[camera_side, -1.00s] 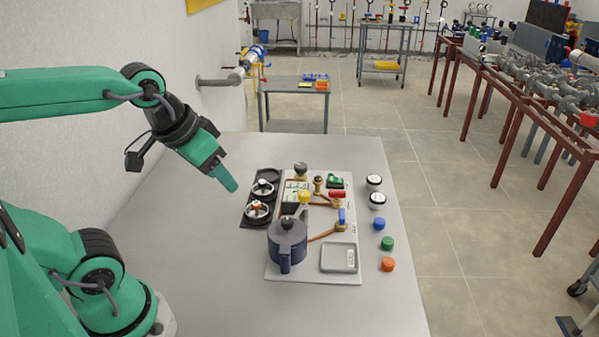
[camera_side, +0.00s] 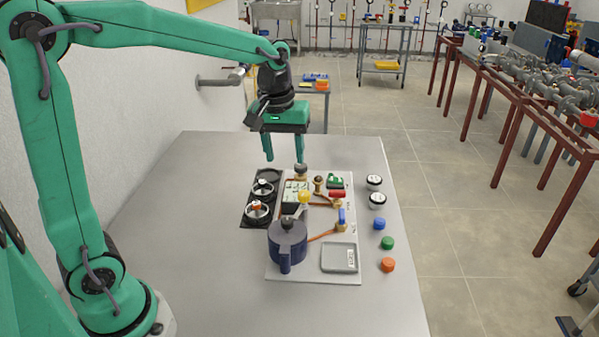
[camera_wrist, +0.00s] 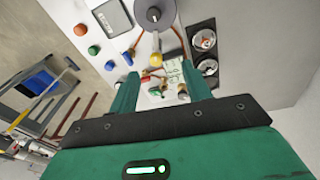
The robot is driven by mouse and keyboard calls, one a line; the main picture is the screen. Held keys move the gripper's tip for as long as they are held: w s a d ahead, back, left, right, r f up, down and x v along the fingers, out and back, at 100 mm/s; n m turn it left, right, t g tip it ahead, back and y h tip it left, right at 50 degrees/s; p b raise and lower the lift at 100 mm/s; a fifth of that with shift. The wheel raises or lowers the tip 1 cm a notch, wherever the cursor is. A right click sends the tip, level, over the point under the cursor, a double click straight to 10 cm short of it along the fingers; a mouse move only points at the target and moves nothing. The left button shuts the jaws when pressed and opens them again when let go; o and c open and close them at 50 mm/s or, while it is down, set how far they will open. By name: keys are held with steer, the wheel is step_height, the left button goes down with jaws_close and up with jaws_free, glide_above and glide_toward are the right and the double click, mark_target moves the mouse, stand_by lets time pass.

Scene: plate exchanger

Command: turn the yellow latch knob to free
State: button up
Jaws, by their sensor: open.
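The yellow latch knob (camera_side: 304,196) stands on the white panel (camera_side: 312,271), just behind the dark blue pot-like vessel (camera_side: 287,246). The knob also shows in the wrist view (camera_wrist: 156,60), above and between my fingers. My gripper (camera_side: 284,160) is open and empty, pointing down above the back part of the panel. It is behind the knob and higher than it, touching nothing that I can see. In the wrist view my gripper (camera_wrist: 160,82) has its two green fingers spread apart, partly covering the small parts at the panel's back.
A grey square dish (camera_side: 339,257) sits at the panel's front right. Blue (camera_side: 379,224), green (camera_side: 387,243) and orange (camera_side: 388,264) caps stand to the right. The table's left side is clear.

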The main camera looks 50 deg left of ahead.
mark_target(305, 193)
steer(key=w+f+n, duration=0.1)
steer(key=w+f, duration=0.1)
steer(key=w+f+n+g, duration=0.1)
steer(key=w+f, duration=0.1)
steer(key=w+f+n, duration=0.1)
steer(key=w+f, duration=0.1)
steer(key=w, duration=0.1)
steer(key=shift+a+g, duration=0.3)
steer(key=shift+g, duration=0.1)
steer(key=shift+f, duration=0.1)
steer(key=shift+s+a+f, duration=0.1)
steer(key=shift+s+f, duration=0.05)
steer(key=shift+f, duration=1.75)
steer(key=shift+s+a+f, duration=0.1)
steer(key=shift+f, duration=1.75)
steer(key=shift+d, duration=0.1)
steer(key=c, duration=1)
